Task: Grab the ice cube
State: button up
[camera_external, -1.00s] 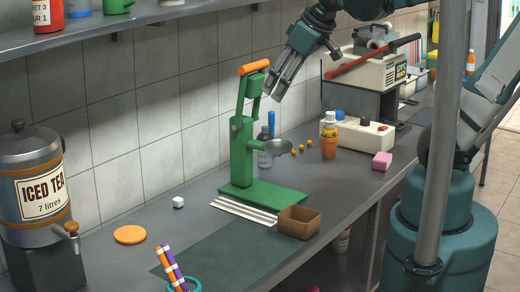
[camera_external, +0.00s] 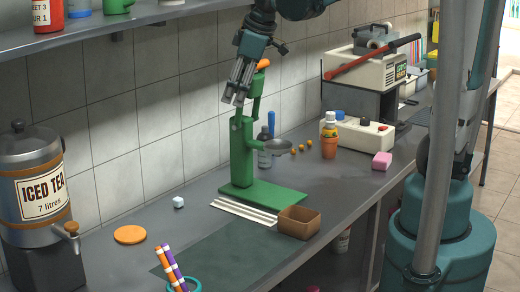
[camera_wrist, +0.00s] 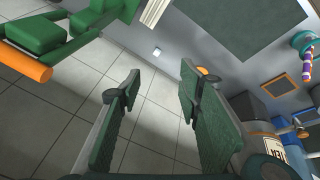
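The ice cube (camera_external: 178,202) is a small pale cube on the grey counter, left of the green press and near the tiled wall. In the wrist view the ice cube (camera_wrist: 156,52) shows small, beyond the gap between my fingers. My gripper (camera_external: 234,102) is high above the counter beside the top of the press, up and to the right of the cube and well apart from it. In the wrist view my gripper (camera_wrist: 155,95) has its two fingers spread, with nothing between them.
The green press (camera_external: 240,160) stands right of the cube, its orange handle (camera_external: 263,64) close to my gripper. An orange disc (camera_external: 130,234) lies in front of the cube. The iced tea dispenser (camera_external: 38,190) is at left. A shelf (camera_external: 150,14) runs above. Counter around the cube is clear.

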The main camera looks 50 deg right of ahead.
jog(key=w+f+n+g+b, duration=0.1)
jog(key=w+f+n, duration=0.1)
jog(key=w+f, duration=0.5)
jog(key=n+g+b, duration=0.3)
jog(key=n+b, duration=0.2)
jog(key=n, duration=0.4)
send_over(178, 198)
jog(key=f, duration=2.4)
jog(key=shift+s, duration=0.25)
jog(key=shift+w+a+f+n+g, duration=0.1)
jog(key=shift+w+f+n+g, duration=0.15)
jog(key=shift+f, duration=0.4)
jog(key=shift+s, duration=0.1)
jog(key=shift+f, duration=1.25)
jog(key=shift+f, duration=0.1)
